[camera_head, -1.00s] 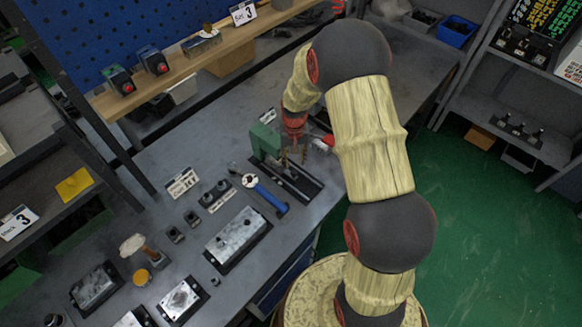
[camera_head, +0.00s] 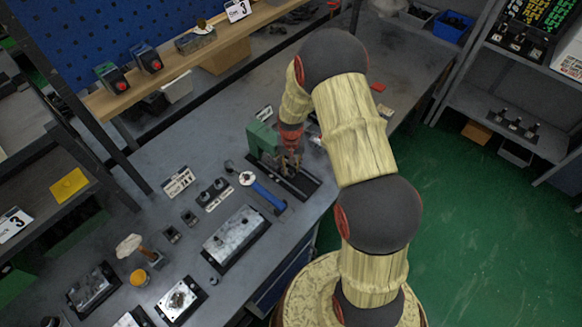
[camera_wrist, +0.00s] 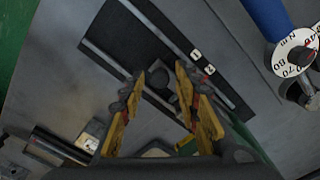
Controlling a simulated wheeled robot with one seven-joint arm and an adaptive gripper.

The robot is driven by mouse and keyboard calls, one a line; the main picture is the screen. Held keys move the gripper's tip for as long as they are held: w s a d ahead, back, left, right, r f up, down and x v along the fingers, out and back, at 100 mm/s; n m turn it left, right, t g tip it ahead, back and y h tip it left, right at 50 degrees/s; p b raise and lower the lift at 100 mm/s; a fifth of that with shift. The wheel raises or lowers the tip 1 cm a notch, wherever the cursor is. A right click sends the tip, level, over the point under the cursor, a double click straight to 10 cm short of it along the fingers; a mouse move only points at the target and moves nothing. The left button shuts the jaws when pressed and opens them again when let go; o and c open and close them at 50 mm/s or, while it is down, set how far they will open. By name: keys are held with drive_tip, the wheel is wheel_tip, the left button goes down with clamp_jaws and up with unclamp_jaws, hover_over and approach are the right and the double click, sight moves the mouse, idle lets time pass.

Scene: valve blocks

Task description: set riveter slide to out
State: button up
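The riveter (camera_head: 262,139) is a green machine on the bench, with a long black base and slide rails (camera_head: 303,184) running toward the bench's front edge. My gripper (camera_head: 291,163) is low over the base, just beside the green body, and partly hides the slide. In the wrist view, the black base with its pale rails (camera_wrist: 160,40) runs diagonally beneath my gripper (camera_wrist: 160,79). The yellow-padded fingers are apart. A small dark block (camera_wrist: 187,91) shows near the right fingertip; I cannot tell whether they touch. Two small white marks (camera_wrist: 202,62) lie beside the rail.
A blue-handled torque wrench (camera_head: 264,191) with a round white dial lies close to the left of the riveter; its dial (camera_wrist: 296,55) shows in the wrist view. A grey metal block (camera_head: 236,237) and a label card (camera_head: 178,182) lie further left. Bench at the back right is mostly clear.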

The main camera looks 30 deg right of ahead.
clamp_jaws()
idle(0.7)
